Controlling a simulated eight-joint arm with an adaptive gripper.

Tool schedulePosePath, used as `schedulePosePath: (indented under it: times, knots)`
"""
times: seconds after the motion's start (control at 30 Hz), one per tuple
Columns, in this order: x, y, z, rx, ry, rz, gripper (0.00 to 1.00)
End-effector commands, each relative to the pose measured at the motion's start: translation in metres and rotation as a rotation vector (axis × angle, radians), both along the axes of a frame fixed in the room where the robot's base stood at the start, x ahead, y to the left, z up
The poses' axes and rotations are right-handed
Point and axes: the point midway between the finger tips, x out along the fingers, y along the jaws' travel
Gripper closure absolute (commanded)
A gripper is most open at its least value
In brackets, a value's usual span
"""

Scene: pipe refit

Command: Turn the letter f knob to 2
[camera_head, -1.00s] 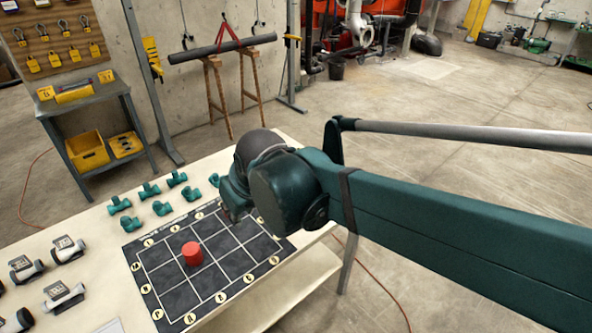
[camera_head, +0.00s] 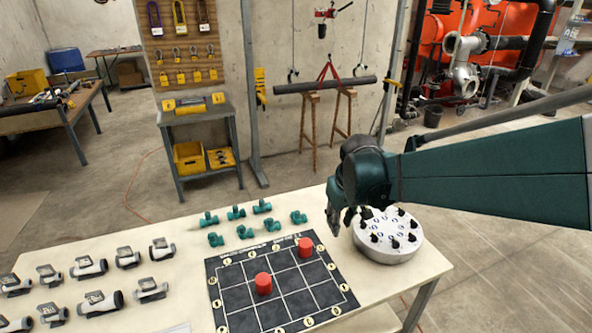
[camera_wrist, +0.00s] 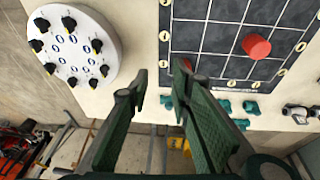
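A round white panel (camera_head: 372,246) carries a ring of black knobs and sits at the right end of the table. It also shows at the upper left of the wrist view (camera_wrist: 108,22). Small blue marks stand inside the ring. The letters are too small to read, so I cannot tell which knob is f. My gripper (camera_head: 345,222) hangs above the table just left of the panel. In the wrist view my gripper (camera_wrist: 161,80) has its two fingers apart with nothing between them, beside the panel and not touching a knob.
A black grid board (camera_head: 236,299) with two red cylinders (camera_head: 263,283) (camera_head: 305,247) lies left of the panel. Several green pipe fittings (camera_head: 245,232) stand behind it. Several grey-and-white valves (camera_head: 88,267) stand at the left.

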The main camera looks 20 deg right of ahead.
Motion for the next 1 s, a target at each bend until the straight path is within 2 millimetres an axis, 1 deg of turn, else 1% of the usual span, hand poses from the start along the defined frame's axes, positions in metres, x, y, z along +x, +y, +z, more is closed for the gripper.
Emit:
schedulePosePath:
  times: [0.07, 0.47, 0.77, 1.0]
  knots:
    - [0.007, -0.012, 0.003, 0.002, 0.018, -0.003, 0.78]
    - [0.030, -0.069, -0.011, 0.017, 0.108, -0.005, 0.78]
    - [0.041, -0.113, -0.028, 0.036, 0.173, -0.005, 0.78]
    - [0.044, -0.148, -0.045, 0.057, 0.222, -0.004, 0.78]
